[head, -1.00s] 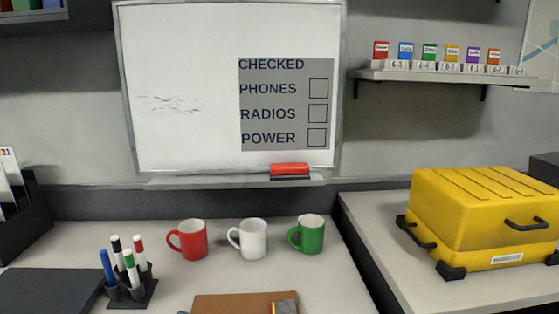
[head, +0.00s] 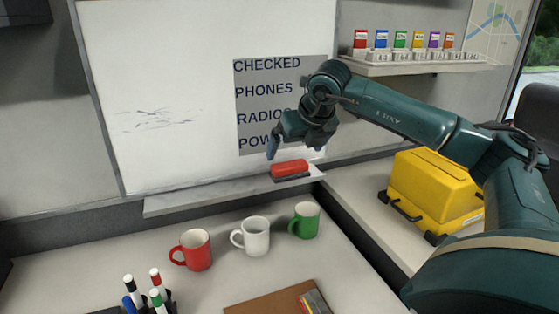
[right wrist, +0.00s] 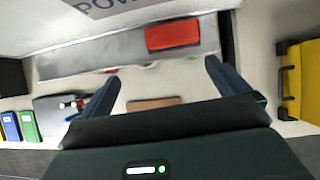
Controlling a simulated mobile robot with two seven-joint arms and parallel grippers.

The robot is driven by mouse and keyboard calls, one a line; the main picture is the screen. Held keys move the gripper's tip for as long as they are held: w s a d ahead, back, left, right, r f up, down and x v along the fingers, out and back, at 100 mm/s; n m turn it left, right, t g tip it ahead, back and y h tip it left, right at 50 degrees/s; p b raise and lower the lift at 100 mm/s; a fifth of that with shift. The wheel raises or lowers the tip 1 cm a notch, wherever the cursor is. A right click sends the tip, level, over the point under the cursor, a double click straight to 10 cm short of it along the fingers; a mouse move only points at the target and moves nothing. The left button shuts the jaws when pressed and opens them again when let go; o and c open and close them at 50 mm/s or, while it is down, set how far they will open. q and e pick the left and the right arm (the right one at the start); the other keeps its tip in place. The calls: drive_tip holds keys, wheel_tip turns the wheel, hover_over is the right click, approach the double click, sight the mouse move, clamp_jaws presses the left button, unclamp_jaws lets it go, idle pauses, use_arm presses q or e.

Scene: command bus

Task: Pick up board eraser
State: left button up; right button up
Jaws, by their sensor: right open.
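The board eraser (head: 290,168) has a red top and a dark underside. It lies at the right end of the grey ledge under the whiteboard. My right gripper (head: 292,155) is in front of the board, just above the eraser, and is empty. In the right wrist view the eraser (right wrist: 172,36) lies beyond the two open fingers (right wrist: 160,78), nearer the right one. The gripper does not appear to touch it. My left gripper is in neither view.
The ledge (head: 200,200) is otherwise bare. Red (head: 196,250), white (head: 256,236) and green (head: 305,221) mugs stand on the desk below. A marker holder (head: 150,300) is at the lower left, and a yellow case (head: 432,190) is on the right counter. A shelf (head: 420,62) is at the upper right.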

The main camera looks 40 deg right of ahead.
sight(291, 164)
drive_tip(key=shift+m+h, duration=0.3)
drive_tip(key=w+d+f, duration=0.2)
drive_tip(key=f, duration=0.1)
drive_tip(key=w+d+f+p, duration=0.1)
drive_tip(key=f, duration=0.1)
drive_tip(key=shift+w+d+f, duration=0.1)
drive_tip(key=shift+w, duration=0.25)
drive_tip(key=p+x, duration=0.1)
drive_tip(key=x, duration=0.1)
drive_tip(key=p+x, duration=0.1)
drive_tip(key=x, duration=0.2)
drive_tip(key=shift+w+d, duration=0.2)
drive_tip(key=shift+w, duration=0.25)
drive_tip(key=c, duration=0.6)
